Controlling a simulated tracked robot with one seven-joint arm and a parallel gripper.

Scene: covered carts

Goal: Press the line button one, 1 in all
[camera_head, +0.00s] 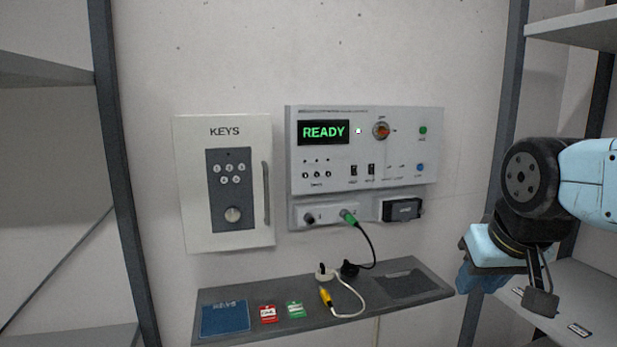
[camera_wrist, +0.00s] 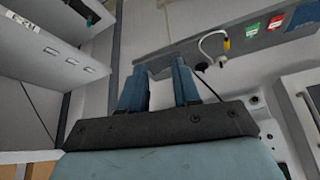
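A white control panel (camera_head: 366,190) is on the wall, its display (camera_head: 323,132) reading READY in green. A green button (camera_head: 423,130) and a blue button (camera_head: 420,167) are at its right side; their labels are too small to read, so I cannot tell which is the line button. A row of small buttons (camera_head: 317,175) is under the display. My gripper (camera_head: 467,280) is right of and below the panel, apart from it. In the wrist view its two blue fingers (camera_wrist: 160,66) are spread with nothing between them.
A grey shelf (camera_head: 245,332) below the panel holds a blue KEYS pad, red and green tags and a cable with a yellow plug (camera_head: 326,296). A KEYS cabinet (camera_head: 188,180) is left of the panel. Grey rack posts (camera_head: 507,65) flank both sides. Space before the panel is clear.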

